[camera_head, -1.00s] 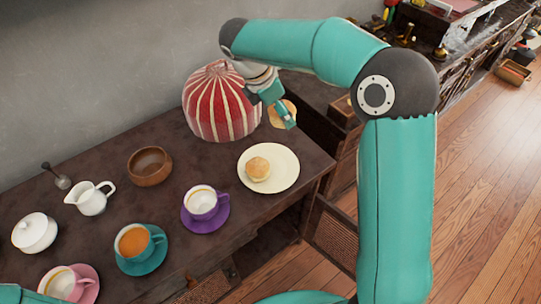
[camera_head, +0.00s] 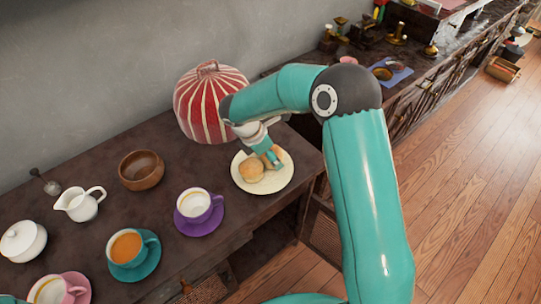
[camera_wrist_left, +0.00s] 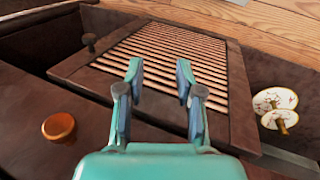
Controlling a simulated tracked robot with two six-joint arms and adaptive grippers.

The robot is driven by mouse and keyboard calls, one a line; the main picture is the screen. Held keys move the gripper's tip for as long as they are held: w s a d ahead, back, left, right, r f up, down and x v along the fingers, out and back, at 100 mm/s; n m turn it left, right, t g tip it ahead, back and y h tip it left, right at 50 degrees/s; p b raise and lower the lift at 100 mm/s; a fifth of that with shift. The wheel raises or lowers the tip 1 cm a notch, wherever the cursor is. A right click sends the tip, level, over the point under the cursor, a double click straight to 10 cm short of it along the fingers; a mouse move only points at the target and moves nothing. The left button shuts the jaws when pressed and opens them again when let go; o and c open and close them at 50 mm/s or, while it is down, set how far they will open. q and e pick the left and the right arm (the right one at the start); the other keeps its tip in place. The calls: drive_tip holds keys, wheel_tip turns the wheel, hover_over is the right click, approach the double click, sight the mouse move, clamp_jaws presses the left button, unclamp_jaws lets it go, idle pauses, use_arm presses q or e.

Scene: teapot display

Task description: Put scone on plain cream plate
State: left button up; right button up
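The plain cream plate (camera_head: 287,180) lies near the right end of the dark table in the head view. One golden scone (camera_head: 251,172) rests on it. My right gripper (camera_head: 272,160) is over the plate's far side, its fingers around a second scone (camera_head: 270,152), which is mostly hidden by the fingers. This scone is beside the first one; whether it touches the plate I cannot tell. My left gripper (camera_wrist_left: 160,78) is open and empty in the left wrist view, its fingers apart in front of a slatted wooden panel.
A red-and-white striped tea cosy (camera_head: 205,100) stands behind the plate. A purple cup (camera_head: 194,203), a teal cup of tea (camera_head: 126,247), a brown bowl (camera_head: 141,169), a white jug (camera_head: 79,204) and a white lidded pot (camera_head: 22,241) stand to the left.

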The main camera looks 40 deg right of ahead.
drive_tip(key=shift+f, duration=0.2)
drive_tip(key=o, duration=1.1)
drive_tip(key=shift+o, duration=0.2)
drive_tip(key=shift+r, duration=0.1)
drive_tip(key=v, duration=1.2)
drive_tip(key=shift+r+p, duration=0.1)
drive_tip(key=shift+p, duration=0.25)
drive_tip(key=shift+s, duration=0.1)
